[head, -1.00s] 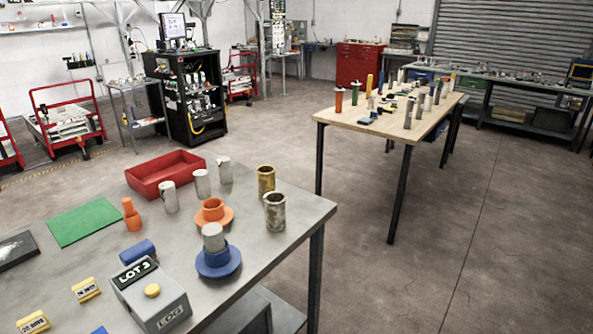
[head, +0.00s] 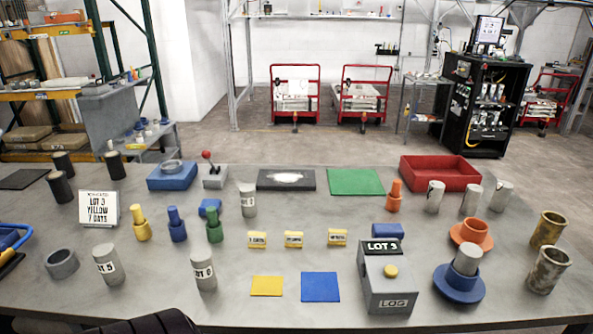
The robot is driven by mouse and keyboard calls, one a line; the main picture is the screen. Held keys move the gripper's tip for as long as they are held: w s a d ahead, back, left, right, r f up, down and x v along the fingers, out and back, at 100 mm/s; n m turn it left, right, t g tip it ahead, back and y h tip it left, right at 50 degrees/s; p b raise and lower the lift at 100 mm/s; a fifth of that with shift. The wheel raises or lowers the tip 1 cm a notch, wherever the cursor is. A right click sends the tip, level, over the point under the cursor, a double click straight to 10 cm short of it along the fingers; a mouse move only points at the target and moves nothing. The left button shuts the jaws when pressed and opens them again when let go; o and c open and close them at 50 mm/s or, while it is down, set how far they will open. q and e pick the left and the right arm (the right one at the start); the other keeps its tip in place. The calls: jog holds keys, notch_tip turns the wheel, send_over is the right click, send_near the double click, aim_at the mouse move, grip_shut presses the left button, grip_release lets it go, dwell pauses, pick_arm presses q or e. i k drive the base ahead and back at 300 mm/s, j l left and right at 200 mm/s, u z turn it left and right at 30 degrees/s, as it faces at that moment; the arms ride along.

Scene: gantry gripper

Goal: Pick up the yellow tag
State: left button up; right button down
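Three small yellow tags with white label faces stand in a row on the grey table: a left tag (head: 257,240), a middle tag (head: 293,239) and a right tag (head: 337,237). Their print is too small to read surely. A flat yellow square (head: 267,286) lies in front of them, beside a flat blue square (head: 320,286). Neither of my grippers is in view.
Grey labelled cylinders (head: 203,273) stand left of the tags, with yellow, blue and green pegs (head: 213,226) nearby. A green mat (head: 355,182) and red tray (head: 440,173) lie behind. A blue flanged holder (head: 459,284) with a grey cylinder stands at right. The table between tags and squares is clear.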

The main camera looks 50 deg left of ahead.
aim_at(254, 239)
jog(key=u, duration=1.95)
jog(key=i+j+z, duration=0.55)
jog(key=z, duration=0.3)
